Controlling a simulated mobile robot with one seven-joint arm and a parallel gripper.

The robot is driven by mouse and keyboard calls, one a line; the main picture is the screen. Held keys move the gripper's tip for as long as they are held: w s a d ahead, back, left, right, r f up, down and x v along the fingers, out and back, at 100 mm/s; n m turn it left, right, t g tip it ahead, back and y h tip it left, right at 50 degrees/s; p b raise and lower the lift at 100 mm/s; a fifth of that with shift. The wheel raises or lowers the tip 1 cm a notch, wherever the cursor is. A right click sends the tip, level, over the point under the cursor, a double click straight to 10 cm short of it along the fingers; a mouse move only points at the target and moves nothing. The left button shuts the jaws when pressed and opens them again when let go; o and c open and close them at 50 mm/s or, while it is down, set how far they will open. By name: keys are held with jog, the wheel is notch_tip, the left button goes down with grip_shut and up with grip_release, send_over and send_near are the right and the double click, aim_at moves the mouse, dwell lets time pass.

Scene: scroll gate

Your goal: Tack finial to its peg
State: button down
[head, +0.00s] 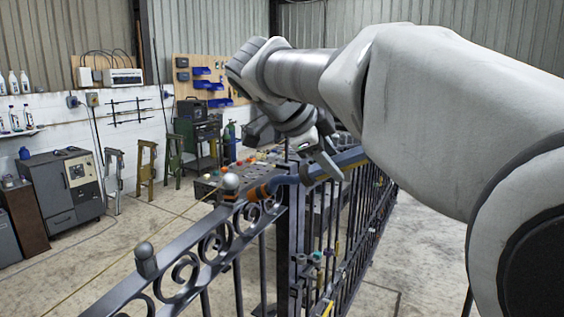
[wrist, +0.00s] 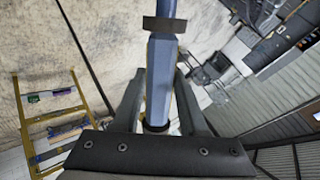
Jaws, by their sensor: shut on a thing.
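My gripper (head: 322,166) is shut on a blue torch-like tool (head: 284,183), above the gate's top rail. The tool points left and has an orange band near its front end. A grey ball finial (head: 229,181) stands upright on the rail just left of the tool's tip, with orange at its base. I cannot tell if the tip touches it. The peg under the finial is hidden. Another grey finial (head: 146,260) stands on the rail nearer to me. In the wrist view the tool's blue body (wrist: 160,72) lies between both fingers of my gripper (wrist: 158,92).
The dark iron gate (head: 190,262) with scrolls runs across the front. A table (head: 205,186) with small coloured items stands behind it. A grey cabinet (head: 62,190) is at the left wall. Bare concrete floor lies left of the gate. A yellow ladder-like rack (wrist: 52,120) shows in the wrist view.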

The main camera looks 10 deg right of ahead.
jog(key=shift+a, duration=0.15)
dwell(0.3)
jog(key=shift+w+a+f, duration=0.2)
jog(key=shift+w+a, duration=0.05)
jog(key=shift+a, duration=0.15)
jog(key=shift+b, duration=0.6)
dwell(0.4)
jog(key=shift+s+d+r+b, duration=0.15)
jog(key=shift+s+d+r, duration=0.55)
jog(key=shift+d, duration=0.65)
jog(key=shift+s+d+r+b, duration=0.15)
jog(key=shift+s+d+r, duration=0.55)
jog(key=shift+d, duration=0.65)
jog(key=shift+s+d+r+b, duration=0.15)
jog(key=shift+s+d+r, duration=0.55)
jog(key=shift+d, duration=0.65)
jog(key=shift+w, duration=0.1)
